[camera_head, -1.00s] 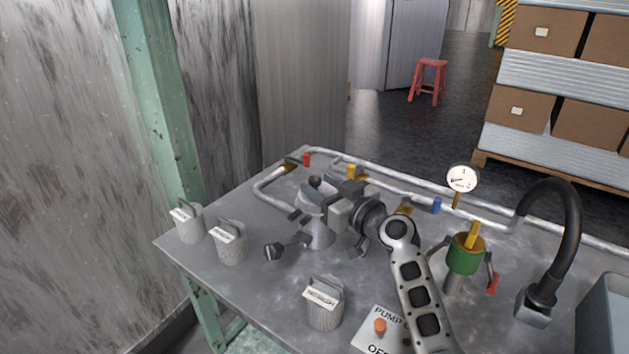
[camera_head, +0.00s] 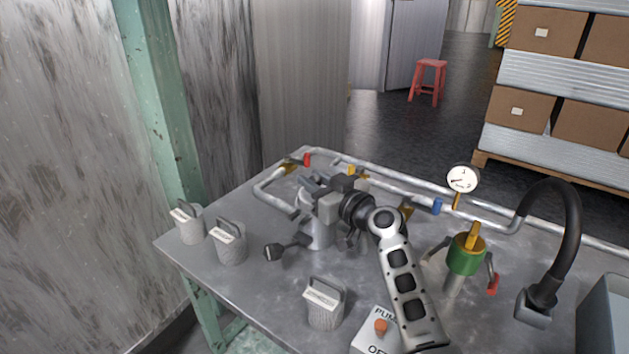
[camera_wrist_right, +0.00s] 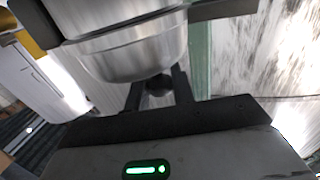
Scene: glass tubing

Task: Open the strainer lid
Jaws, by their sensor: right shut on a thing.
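The metal strainer (camera_head: 316,236) stands on the table, left of the middle, with a black-ended handle (camera_head: 276,251) sticking out at its lower left. My right gripper (camera_head: 320,194) is at the top of the strainer and covers most of its lid in the head view. In the right wrist view, the rounded shiny lid (camera_wrist_right: 135,55) is just beyond the fingers. There the two dark fingers (camera_wrist_right: 158,90) are shut on a small dark knob (camera_wrist_right: 158,82) against the lid. Whether the lid is raised cannot be told. My left gripper is not in view.
A pipe (camera_head: 390,183) with a gauge (camera_head: 462,179) runs along the back. A green-and-yellow valve (camera_head: 466,253) and a black hose (camera_head: 566,240) are on the right.

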